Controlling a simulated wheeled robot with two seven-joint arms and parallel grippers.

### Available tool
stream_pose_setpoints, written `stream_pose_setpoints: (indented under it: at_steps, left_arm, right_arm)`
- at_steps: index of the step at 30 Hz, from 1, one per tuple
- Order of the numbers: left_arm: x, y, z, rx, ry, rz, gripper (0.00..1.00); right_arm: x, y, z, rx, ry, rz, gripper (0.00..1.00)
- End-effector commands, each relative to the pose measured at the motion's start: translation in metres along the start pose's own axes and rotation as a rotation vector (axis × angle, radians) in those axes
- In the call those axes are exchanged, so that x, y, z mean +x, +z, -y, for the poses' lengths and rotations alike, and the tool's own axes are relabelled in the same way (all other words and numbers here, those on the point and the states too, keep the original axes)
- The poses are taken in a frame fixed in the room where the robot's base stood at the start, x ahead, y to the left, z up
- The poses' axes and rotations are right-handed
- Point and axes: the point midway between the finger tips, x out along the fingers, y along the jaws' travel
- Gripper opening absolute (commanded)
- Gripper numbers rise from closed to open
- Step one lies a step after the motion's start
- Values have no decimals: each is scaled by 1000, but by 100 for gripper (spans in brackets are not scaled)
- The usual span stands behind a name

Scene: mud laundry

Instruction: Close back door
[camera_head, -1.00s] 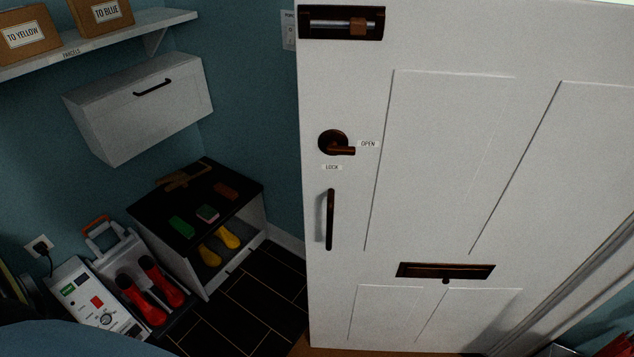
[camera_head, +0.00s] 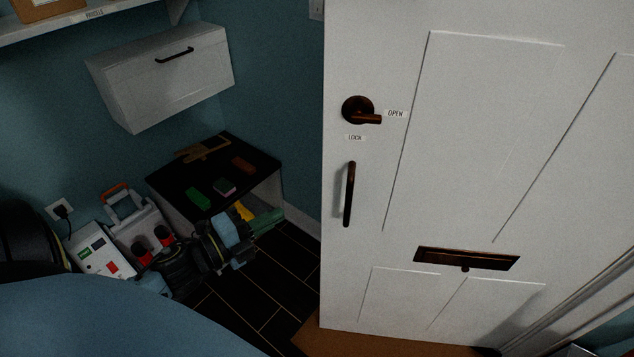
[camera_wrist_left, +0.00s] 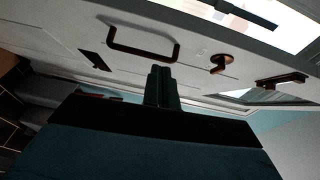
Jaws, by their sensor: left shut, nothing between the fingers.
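The white back door (camera_head: 480,140) fills the right half of the head view and stands open, swung into the room. On it are a dark pull handle (camera_head: 349,194), a round lock knob (camera_head: 359,110) with OPEN and LOCK labels, and a letter slot (camera_head: 466,259). My left gripper (camera_head: 279,217) is shut and empty, to the left of the door and in front of the shoe bench. In the left wrist view its closed fingers (camera_wrist_left: 161,87) point toward the door (camera_wrist_left: 190,55), near the handle (camera_wrist_left: 143,42). The right gripper is not in view.
The dark-topped shoe bench (camera_head: 165,182), holding brushes, stands behind the left arm. A white wall cabinet (camera_head: 165,80) hangs above it. Dark floor tiles (camera_head: 270,285) and a brown mat (camera_head: 390,343) lie below.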

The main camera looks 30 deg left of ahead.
Motion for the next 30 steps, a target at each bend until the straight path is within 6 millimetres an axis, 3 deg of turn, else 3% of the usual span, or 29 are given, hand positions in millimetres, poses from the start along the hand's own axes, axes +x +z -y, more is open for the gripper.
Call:
stream_pose_setpoints:
  at_steps: [3, 8, 22, 30]
  left_arm:
    - [3, -6, 12, 40, -22, -25, 0]
    - [20, -6, 15, 43, -26, -28, 0]
    - [101, -8, 17, 38, -24, -25, 0]
    - [125, 15, 16, 38, -22, -25, 0]
  right_arm:
    - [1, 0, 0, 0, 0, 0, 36]
    - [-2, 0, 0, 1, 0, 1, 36]
    - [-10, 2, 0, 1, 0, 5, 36]
    - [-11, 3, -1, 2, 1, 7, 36]
